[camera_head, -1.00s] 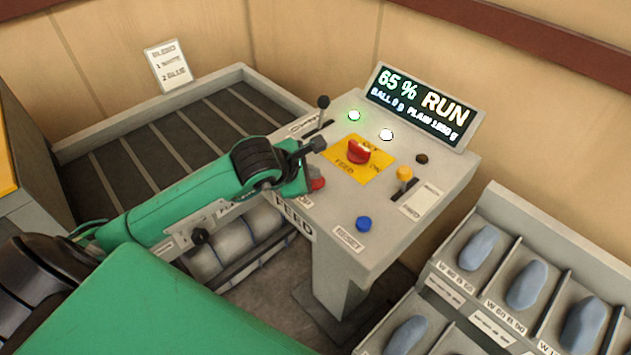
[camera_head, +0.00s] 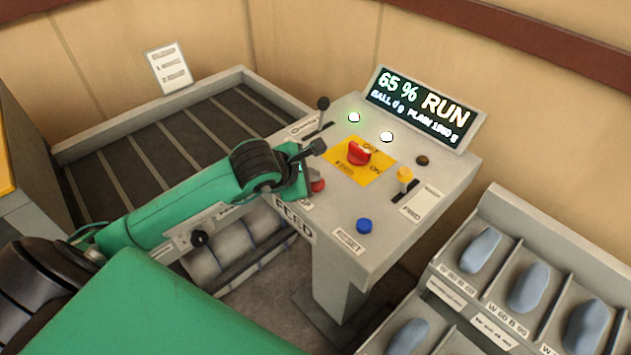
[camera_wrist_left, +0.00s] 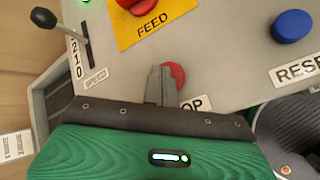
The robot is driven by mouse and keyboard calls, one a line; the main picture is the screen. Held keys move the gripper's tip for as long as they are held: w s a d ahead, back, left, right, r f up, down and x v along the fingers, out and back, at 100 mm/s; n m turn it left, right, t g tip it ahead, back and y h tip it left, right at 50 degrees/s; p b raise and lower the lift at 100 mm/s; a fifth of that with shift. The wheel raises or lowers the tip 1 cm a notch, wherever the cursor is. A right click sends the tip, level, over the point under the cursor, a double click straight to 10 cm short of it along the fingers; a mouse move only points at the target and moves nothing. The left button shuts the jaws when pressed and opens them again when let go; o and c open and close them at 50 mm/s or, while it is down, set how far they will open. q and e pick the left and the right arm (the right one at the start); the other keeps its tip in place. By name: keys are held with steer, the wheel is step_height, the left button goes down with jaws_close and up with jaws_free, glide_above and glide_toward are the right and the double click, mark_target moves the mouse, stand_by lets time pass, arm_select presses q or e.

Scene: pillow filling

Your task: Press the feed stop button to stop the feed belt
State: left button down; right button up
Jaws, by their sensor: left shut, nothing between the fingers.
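The red stop button (camera_head: 317,184) sits at the near left edge of the grey control panel (camera_head: 300,206). In the left wrist view the button (camera_wrist_left: 177,74) is partly hidden behind my fingers, beside a label ending in "OP". My left gripper (camera_head: 318,147) is shut and empty, its fingertips over the panel close to the button. In the left wrist view the shut fingers (camera_wrist_left: 160,78) overlap the button's left side; I cannot tell whether they touch it. The display (camera_head: 423,104) reads "65 %" and "RUN". My right gripper is out of view.
A red knob (camera_head: 358,152) on a yellow plate, a black lever (camera_head: 323,104), a yellow slider (camera_head: 404,175) and a blue button (camera_head: 364,226) stand nearby on the panel. A slatted belt (camera_head: 150,140) lies behind my arm. Bins with blue-grey pieces (camera_head: 480,249) are at right.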

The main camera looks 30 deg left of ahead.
arm_select(q)
steer(key=shift+f+b, duration=0.3)
steer(key=shift+r, duration=0.15)
stand_by(0.5)
steer(key=shift+r+p, duration=0.3)
steer(key=shift+r, duration=0.5)
steer(key=shift+r+p, duration=1.1)
steer(key=shift+r, duration=1.45)
